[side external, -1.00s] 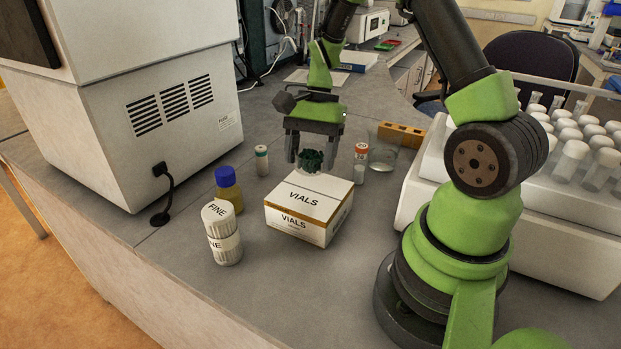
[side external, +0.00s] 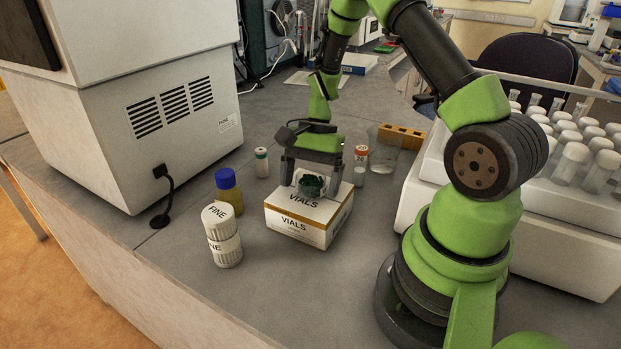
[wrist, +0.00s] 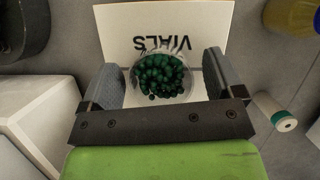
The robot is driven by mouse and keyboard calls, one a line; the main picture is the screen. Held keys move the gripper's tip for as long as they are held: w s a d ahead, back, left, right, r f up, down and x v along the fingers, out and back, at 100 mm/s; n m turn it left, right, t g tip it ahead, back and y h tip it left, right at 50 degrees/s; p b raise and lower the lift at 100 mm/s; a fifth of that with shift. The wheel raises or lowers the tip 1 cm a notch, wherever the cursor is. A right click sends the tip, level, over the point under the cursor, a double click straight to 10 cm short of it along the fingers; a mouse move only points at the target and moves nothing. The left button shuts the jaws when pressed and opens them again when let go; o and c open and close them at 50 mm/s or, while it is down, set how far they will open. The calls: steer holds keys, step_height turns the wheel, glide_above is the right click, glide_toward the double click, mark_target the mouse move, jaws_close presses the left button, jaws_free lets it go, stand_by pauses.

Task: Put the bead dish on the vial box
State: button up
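The bead dish (side external: 311,186), a small clear dish of dark green beads, is at the top of the white vial box (side external: 294,228). It appears to rest on the lid, covering part of the label. In the wrist view the dish (wrist: 161,76) is between the fingers, in front of the box (wrist: 112,27) with its VIALS lettering. My gripper (side external: 313,181) points down around the dish. The wrist view shows narrow gaps between both fingers (wrist: 164,85) and the dish, so my gripper looks open.
A blue-capped bottle (side external: 228,190) and white FINE container (side external: 223,236) stand left of the box. A small white vial (side external: 262,163) is behind left, an orange-capped vial (side external: 360,166) and glass beaker (side external: 384,152) behind right. A tube rack (side external: 575,190) is at right.

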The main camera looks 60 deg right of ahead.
steer(key=s+v, duration=0.1)
steer(key=v, duration=1.1)
steer(key=s+a+r+n+t+h, duration=0.25)
steer(key=a+r+n, duration=0.25)
steer(key=a+r, duration=0.4)
steer(key=s+a+r+n+t, duration=0.3)
steer(key=s+a+n+t, duration=0.2)
steer(key=s+a+n, duration=0.2)
steer(key=shift+s+r, duration=0.25)
steer(key=shift+s, duration=0.75)
